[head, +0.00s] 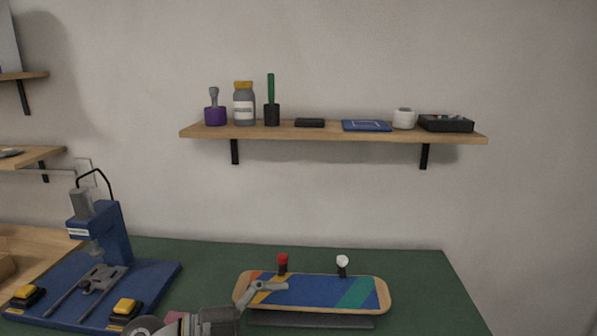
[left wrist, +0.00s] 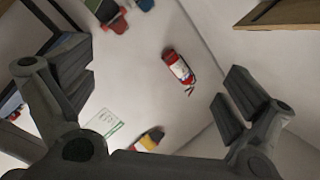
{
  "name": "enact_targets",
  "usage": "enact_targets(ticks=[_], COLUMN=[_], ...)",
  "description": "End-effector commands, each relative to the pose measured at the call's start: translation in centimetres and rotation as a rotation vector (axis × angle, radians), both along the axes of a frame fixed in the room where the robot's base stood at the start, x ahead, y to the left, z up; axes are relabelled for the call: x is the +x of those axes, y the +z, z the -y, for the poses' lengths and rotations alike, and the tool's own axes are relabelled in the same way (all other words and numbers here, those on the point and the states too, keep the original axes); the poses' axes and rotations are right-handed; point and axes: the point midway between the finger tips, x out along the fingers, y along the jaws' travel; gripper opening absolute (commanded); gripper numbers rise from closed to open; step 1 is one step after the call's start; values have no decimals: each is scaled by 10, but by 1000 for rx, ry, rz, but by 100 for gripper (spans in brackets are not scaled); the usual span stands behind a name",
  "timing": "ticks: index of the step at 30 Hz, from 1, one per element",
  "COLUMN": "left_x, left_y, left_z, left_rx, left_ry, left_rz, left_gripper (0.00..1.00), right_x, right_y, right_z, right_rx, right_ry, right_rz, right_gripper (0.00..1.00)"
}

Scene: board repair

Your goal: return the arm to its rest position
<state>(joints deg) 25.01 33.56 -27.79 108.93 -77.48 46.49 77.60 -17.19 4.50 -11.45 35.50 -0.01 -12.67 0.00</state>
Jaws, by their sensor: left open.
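My left gripper (head: 262,289) reaches in at the bottom of the head view, in front of a skateboard deck (head: 318,291) with orange, blue and green bands. Its forearm is mostly cut off by the lower edge. In the left wrist view the same gripper (left wrist: 160,85) has its two dark fingers spread wide, with nothing between them. That view looks past the fingers at a pale surface with a red fire extinguisher (left wrist: 179,70). I cannot tell whether the gripper touches the deck. My right gripper is in neither view.
The deck rests over a dark base on the green bench top (head: 200,258), with a red knob (head: 282,259) and a white knob (head: 342,262) behind it. A blue press (head: 116,235) stands at left. A wall shelf (head: 330,134) holds several small items. The bench's right side is clear.

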Motion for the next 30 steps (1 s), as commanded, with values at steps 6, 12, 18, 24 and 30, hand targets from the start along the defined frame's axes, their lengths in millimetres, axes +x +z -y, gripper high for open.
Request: enact_targets(ticks=[6, 12, 18, 24, 30], left_x=[9, 28, 35, 8, -63], left_y=[55, 62, 15, -72, -166], left_z=[-12, -66, -131, -182, -203], left_rx=[-398, -628, -698, -593, -337], left_ry=[249, 597, 988, 1341, 1569], left_rz=[51, -9, -183, -462, -817], left_gripper=[100, 100, 100, 100, 100], right_x=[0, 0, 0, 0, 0], right_y=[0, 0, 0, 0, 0], right_z=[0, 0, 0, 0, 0], right_rx=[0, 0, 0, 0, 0], right_ry=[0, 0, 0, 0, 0], right_rz=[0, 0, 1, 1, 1], right_gripper=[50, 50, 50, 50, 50])
